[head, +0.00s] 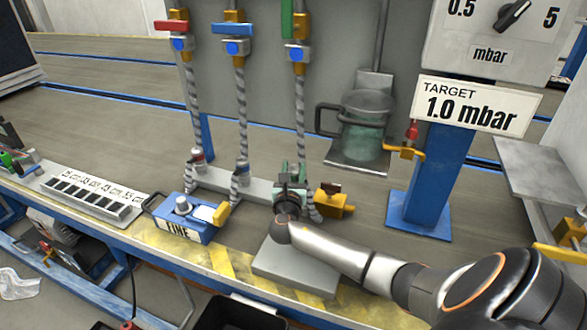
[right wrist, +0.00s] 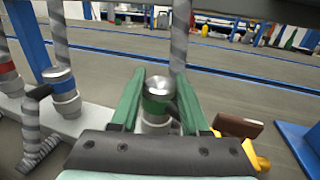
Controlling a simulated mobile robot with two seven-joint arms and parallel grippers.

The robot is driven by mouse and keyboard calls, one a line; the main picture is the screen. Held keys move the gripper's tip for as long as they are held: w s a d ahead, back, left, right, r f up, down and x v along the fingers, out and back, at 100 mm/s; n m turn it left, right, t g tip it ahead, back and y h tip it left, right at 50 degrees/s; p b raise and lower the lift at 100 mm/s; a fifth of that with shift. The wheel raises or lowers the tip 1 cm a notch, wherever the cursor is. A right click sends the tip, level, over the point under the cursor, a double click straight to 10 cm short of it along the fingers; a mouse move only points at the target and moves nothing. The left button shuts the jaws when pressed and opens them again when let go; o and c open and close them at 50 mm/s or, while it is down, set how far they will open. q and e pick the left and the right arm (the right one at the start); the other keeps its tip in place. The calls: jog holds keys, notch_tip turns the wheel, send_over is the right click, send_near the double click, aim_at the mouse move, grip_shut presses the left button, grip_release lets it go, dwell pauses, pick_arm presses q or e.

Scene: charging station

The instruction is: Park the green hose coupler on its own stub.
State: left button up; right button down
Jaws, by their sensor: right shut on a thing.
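My right gripper (head: 290,182) is at the right end of the grey stub rail (head: 215,182). In the right wrist view its two green fingers stand on either side of the green-banded hose coupler (right wrist: 157,100) and are shut on it. The coupler has a silver top and looks upright. The blue coupler (right wrist: 62,86) and red coupler (right wrist: 5,72) stand on the rail to the left. My left gripper is not in view.
A blue box marked FINE (head: 185,228) stands left of my gripper. A yellow fitting with a brown handle (head: 333,203) is close on its right. A glass jar (head: 365,125) is behind, and a blue post (head: 436,175) stands further right. A grey plate (head: 295,268) lies in front.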

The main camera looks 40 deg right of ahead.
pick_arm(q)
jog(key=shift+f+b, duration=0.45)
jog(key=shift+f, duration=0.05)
pick_arm(e)
jog(key=shift+f, duration=0.65)
jog(key=shift+c, duration=1.6)
grip_release()
jog(key=shift+s+a, duration=0.2)
jog(key=shift+a, duration=0.05)
jog(key=p+v, duration=0.4)
jog(key=v, duration=0.8)
jog(key=shift+d, duration=0.1)
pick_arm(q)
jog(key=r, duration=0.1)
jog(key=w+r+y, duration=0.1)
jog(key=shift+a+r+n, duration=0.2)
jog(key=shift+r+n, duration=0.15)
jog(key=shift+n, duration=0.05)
